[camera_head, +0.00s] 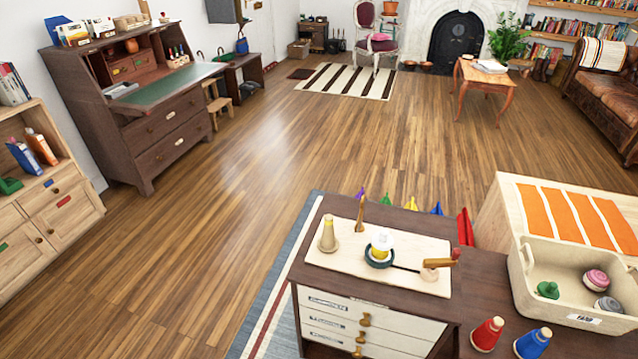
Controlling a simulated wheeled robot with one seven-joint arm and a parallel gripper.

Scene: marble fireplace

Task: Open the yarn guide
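On the dark desk at the lower right lies a cream board (322,262). It carries a round winder (379,252) with a dark green ring and a yellow and white middle. A wooden crank handle (440,261) stands at its right end, and a dark rod runs between them. A beige cone (328,236) stands at the board's left. A slim upright wooden post (360,215) stands at its back edge. I cannot tell for sure which part is the yarn guide, or whether it is open. My gripper is not in view.
Right of the board, a cream bin (570,310) holds a green piece and yarn balls. Red (487,333) and blue (532,342) cones stand in front. White drawers (370,325) with brass knobs are below the board. The wooden floor (250,190) to the left is clear.

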